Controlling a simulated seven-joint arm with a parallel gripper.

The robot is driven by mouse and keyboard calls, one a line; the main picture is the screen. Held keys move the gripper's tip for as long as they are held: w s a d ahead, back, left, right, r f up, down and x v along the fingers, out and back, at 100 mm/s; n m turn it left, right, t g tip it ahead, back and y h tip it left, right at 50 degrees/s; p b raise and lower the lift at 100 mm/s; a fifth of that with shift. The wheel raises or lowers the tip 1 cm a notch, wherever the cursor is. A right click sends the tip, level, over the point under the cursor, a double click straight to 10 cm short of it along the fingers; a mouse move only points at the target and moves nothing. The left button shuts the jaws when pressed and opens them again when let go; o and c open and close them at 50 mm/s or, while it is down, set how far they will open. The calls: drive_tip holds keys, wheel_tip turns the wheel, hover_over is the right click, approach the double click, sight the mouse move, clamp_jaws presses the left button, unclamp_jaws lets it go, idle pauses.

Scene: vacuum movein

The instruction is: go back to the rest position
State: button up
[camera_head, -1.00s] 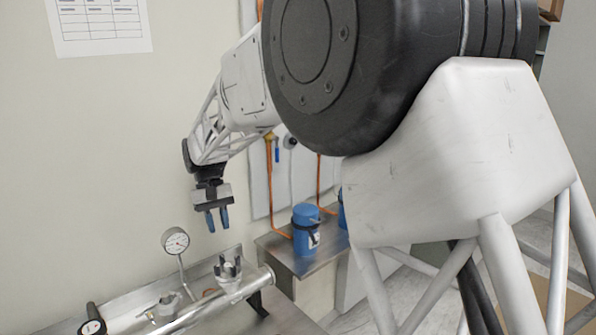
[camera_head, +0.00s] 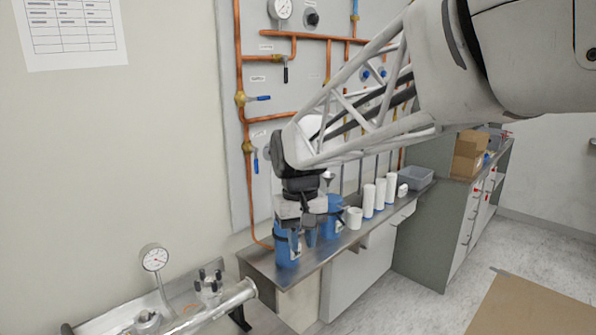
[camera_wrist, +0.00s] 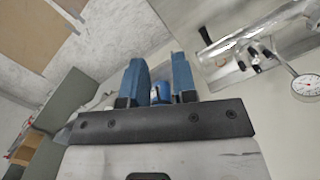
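My gripper (camera_head: 303,240) hangs pointing down at the middle of the head view, in front of the blue canisters, as seen from there. Its two blue fingers are apart with nothing held between them. They also show in the wrist view (camera_wrist: 158,72), where part of a blue canister appears beyond the gap. The metal vacuum pipe (camera_head: 210,308) with its clamp fitting (camera_head: 209,283) lies at the lower left of the head view, apart from my gripper.
A round dial gauge (camera_head: 154,258) stands beside the pipe. A blue canister (camera_head: 288,250) and white containers (camera_head: 368,200) stand on a steel counter. Copper piping (camera_head: 240,100) with valves covers the wall panel behind. Open floor (camera_head: 400,300) lies to the right.

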drive_tip(key=s+d+f+m+t, duration=0.2)
drive_tip(key=s+d, duration=0.7)
drive_tip(key=s, duration=0.2)
drive_tip(key=s+d+f+m+t, duration=0.1)
drive_tip(key=s+d+f, duration=0.2)
drive_tip(key=s+d, duration=0.5)
drive_tip(key=shift+s+d+f+m+t, duration=0.15)
drive_tip(key=shift+s+d+m+t, duration=0.25)
drive_tip(key=shift+s, duration=1.35)
